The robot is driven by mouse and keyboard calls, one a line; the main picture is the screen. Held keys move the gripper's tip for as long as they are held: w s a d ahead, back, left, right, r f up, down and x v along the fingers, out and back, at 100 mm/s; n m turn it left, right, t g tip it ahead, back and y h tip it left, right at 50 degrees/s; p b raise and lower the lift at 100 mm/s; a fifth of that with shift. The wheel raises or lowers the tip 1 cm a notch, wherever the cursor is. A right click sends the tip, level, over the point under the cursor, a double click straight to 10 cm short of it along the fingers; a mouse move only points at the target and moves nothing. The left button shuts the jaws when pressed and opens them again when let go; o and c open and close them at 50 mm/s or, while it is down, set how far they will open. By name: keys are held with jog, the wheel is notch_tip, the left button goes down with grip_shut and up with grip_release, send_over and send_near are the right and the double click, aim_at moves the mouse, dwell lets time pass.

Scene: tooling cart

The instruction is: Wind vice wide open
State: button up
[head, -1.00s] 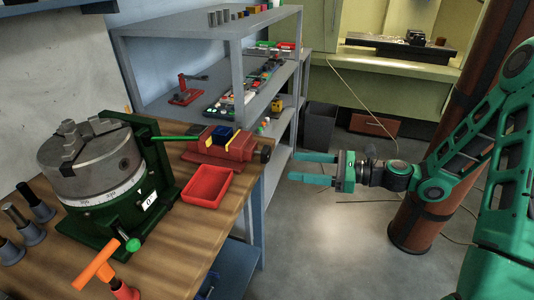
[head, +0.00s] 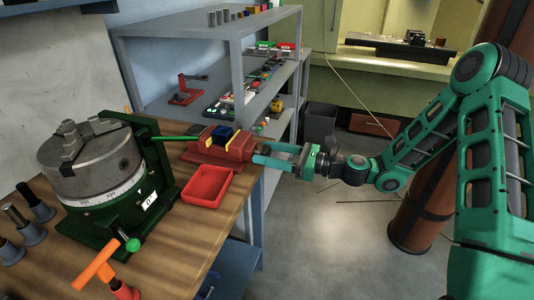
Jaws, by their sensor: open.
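The red vice (head: 232,151) sits at the far right corner of the wooden bench. A dark blue block with yellow pieces on either side (head: 222,135) shows between its jaws. My gripper (head: 258,153) is open, its teal fingers pointing left at the right end of the vice. The fingers overlap the place of the vice's dark round knob, which I cannot make out now. I cannot tell whether the fingers touch it.
A red tray (head: 207,187) lies in front of the vice. A green rotary table with a grey chuck (head: 92,163) stands to the left, its green handle (head: 177,138) reaching towards the vice. Grey shelves (head: 210,75) stand behind. Right of the bench is open floor.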

jog(key=shift+a, duration=0.2)
jog(key=c, duration=1.1)
jog(key=shift+o, duration=0.2)
jog(key=shift+w, duration=0.1)
